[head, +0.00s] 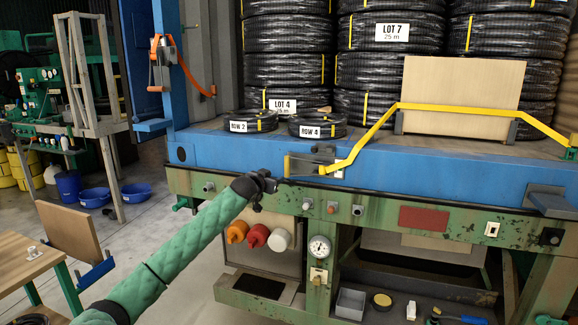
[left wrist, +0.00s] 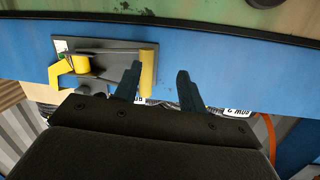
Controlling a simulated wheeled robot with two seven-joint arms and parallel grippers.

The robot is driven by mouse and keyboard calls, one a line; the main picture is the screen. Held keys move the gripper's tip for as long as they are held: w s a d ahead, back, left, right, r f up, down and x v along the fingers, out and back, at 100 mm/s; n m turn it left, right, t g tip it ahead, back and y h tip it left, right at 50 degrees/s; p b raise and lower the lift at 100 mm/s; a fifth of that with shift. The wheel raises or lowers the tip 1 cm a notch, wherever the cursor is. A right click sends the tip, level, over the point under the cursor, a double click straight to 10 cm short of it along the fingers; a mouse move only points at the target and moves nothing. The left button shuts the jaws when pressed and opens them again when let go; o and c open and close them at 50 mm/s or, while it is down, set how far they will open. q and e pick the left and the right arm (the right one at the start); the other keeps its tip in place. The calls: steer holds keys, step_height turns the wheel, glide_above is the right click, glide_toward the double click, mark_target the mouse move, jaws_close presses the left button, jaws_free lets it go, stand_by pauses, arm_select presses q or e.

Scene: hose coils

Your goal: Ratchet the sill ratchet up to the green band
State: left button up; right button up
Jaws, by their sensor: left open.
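The sill ratchet (head: 322,154) is a dark grey mechanism on the blue sill, with a yellow strap (head: 362,141) running up from it to the right. Its yellow handle (head: 287,166) sticks out at the left end. The left wrist view shows the ratchet's plate (left wrist: 108,60) and the handle (left wrist: 148,68). My left gripper (head: 272,181) is open just below and left of the ratchet. In the wrist view its fingers (left wrist: 160,72) straddle the handle's near end, closer to one finger; contact cannot be told. My right gripper is out of view.
Black hose coils (head: 290,65) stand stacked behind the sill, with two small coils (head: 250,121) near its edge. A board (head: 462,84) leans under the strap. A round gauge (head: 319,248) and coloured knobs (head: 257,236) sit below. An orange-strapped ratchet (head: 163,62) hangs on the blue post.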

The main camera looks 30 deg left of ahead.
mark_target(286, 165)
arm_select(q)
steer(key=w+r+p, duration=0.1)
steer(key=w, duration=0.1)
steer(key=w+d+r+t+h+p, duration=0.1)
steer(key=w, duration=0.1)
steer(key=w+r+t+p, duration=0.1)
steer(key=w, duration=0.1)
steer(key=shift+w+d+n, duration=0.1)
steer(key=shift+d+n, duration=0.05)
steer(key=shift+n, duration=0.15)
steer(key=shift+w+p, duration=0.3)
steer(key=shift+w, duration=0.55)
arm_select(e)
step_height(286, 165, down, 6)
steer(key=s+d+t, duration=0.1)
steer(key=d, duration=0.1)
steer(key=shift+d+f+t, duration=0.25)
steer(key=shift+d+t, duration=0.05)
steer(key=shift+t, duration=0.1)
arm_select(q)
steer(key=shift+f, duration=0.1)
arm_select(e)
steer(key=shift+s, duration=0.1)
arm_select(q)
jaws_close()
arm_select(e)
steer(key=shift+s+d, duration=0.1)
